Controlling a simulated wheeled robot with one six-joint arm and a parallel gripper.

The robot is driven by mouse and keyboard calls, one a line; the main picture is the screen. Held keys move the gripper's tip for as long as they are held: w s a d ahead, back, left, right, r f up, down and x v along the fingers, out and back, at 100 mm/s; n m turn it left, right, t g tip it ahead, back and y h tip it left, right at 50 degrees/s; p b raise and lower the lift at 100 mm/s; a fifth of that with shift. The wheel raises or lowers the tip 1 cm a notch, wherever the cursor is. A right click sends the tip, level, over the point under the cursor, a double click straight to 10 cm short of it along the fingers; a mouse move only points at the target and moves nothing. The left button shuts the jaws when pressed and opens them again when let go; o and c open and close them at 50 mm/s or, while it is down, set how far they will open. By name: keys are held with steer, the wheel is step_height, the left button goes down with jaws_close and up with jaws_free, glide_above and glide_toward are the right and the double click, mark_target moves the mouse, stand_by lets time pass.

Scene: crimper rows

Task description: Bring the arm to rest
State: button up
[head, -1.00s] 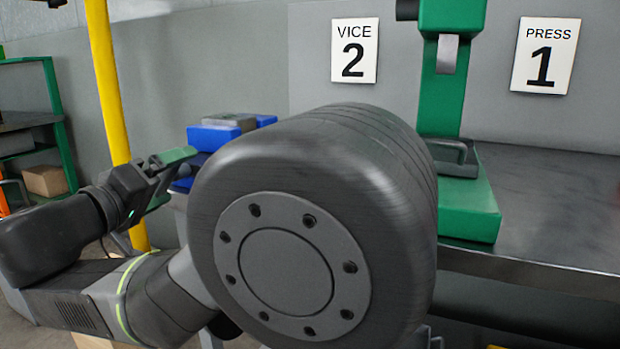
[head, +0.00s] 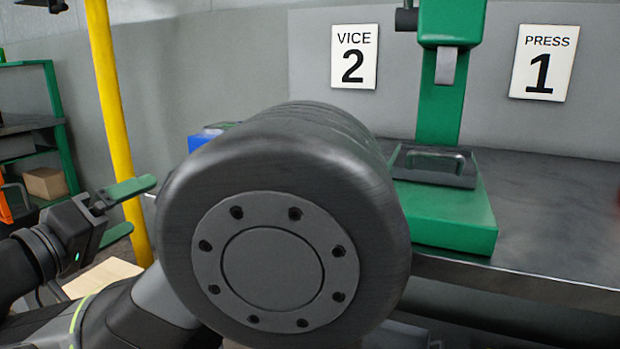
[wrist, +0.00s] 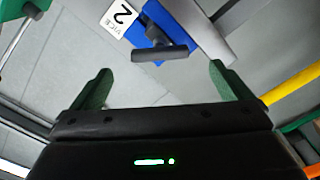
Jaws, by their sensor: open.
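My gripper (head: 128,211) is at the left in the head view, in front of the yellow post, with its green fingers spread apart. In the wrist view my gripper (wrist: 158,86) shows both green fingers wide apart with nothing between them. My own large dark arm joint fills the middle of the head view and hides much of the bench behind it.
A green press (head: 445,215) stands on the dark bench (head: 555,215) at right. A blue vice (head: 203,138) is mostly hidden behind my arm; it shows in the wrist view (wrist: 150,28). A yellow post (head: 115,110) and green shelf (head: 60,130) stand at left.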

steer(key=p+v, duration=0.1)
steer(key=v, duration=0.5)
steer(key=x, duration=0.5)
steer(key=b+x, duration=0.1)
steer(key=x, duration=0.3)
steer(key=b+x, duration=0.1)
steer(key=x, duration=0.4)
steer(key=shift+w+d+r, duration=0.2)
steer(key=shift+w+r, duration=0.05)
steer(key=shift+r, duration=0.05)
steer(key=n+p, duration=0.4)
steer(key=p, duration=0.3)
steer(key=n+p, duration=0.3)
steer(key=p, duration=0.4)
steer(key=shift+r+n, duration=0.1)
steer(key=shift+n, duration=0.2)
steer(key=n+p, duration=0.4)
steer(key=p, duration=0.4)
steer(key=shift+n, duration=0.3)
steer(key=shift+n+p, duration=0.5)
steer(key=shift+p, duration=0.6)
steer(key=shift+s, duration=0.15)
